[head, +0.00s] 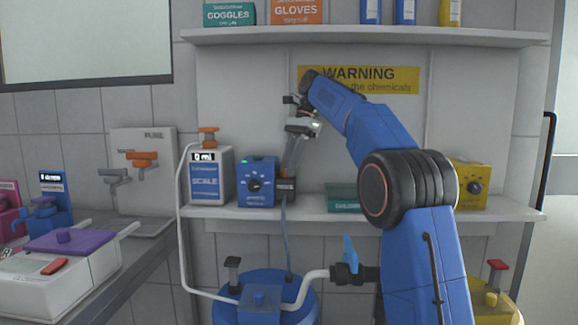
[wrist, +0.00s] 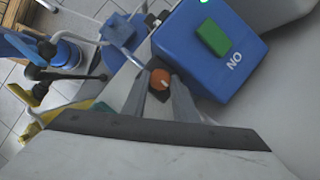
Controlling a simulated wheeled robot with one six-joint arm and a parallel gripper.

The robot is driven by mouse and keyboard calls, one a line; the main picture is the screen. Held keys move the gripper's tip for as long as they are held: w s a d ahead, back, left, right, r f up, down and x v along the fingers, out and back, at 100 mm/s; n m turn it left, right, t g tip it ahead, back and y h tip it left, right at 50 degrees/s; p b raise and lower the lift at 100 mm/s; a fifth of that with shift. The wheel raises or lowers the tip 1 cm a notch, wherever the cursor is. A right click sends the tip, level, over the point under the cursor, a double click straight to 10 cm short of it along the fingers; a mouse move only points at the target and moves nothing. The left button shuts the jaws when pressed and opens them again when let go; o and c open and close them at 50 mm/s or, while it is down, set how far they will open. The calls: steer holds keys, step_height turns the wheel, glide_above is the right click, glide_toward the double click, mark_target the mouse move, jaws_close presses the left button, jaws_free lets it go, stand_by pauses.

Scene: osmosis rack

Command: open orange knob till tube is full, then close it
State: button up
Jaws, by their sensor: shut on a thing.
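In the wrist view an orange-red round knob (wrist: 160,79) sits on a small dark block beside a blue box (wrist: 215,60) with a green button and the letters NO. My gripper (wrist: 158,88) is shut on this knob, one finger on each side. In the head view my gripper (head: 290,170) points down at the dark block (head: 286,189), right of the blue box (head: 256,184); the knob is hidden there. A white scale (head: 210,178) reads "0 ml" and has an orange valve knob (head: 208,131) on top. A white tube (head: 180,220) runs down from it.
A blue barrel (head: 228,310) stands below the shelf (head: 340,217), with a blue-handled valve (head: 349,258) on its right. A wall panel at left carries another orange handle (head: 143,158). A yellow box (head: 472,185) and a green box (head: 342,197) stand on the shelf.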

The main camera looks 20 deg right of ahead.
stand_by(0.4)
steer(key=o, duration=1.1)
steer(key=shift+c, duration=0.2)
